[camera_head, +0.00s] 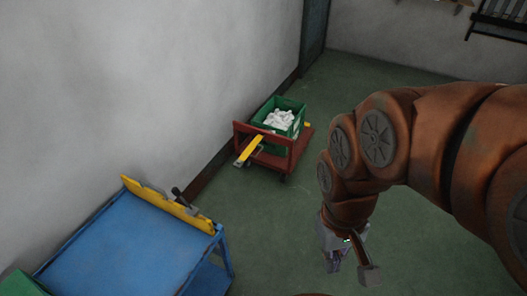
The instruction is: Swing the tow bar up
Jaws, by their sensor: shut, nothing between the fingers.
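The tow bar (249,150) is a yellow bar with a pale grey end, on the near side of a dark red cart (304,142). It sticks out from the cart toward the lower left; its exact angle is hard to tell. My gripper (334,266) points down at the lower middle of the head view, right of and nearer than the cart. It is shut and empty, and well apart from the tow bar. The fingertips are small and dark in this view.
A green crate (265,117) with white socks (279,120) stands on the cart. A blue table (125,245) with a yellow rail (165,205) stands at lower left. A grey wall (130,80) runs along the left. Green floor (270,220) between table and gripper is clear.

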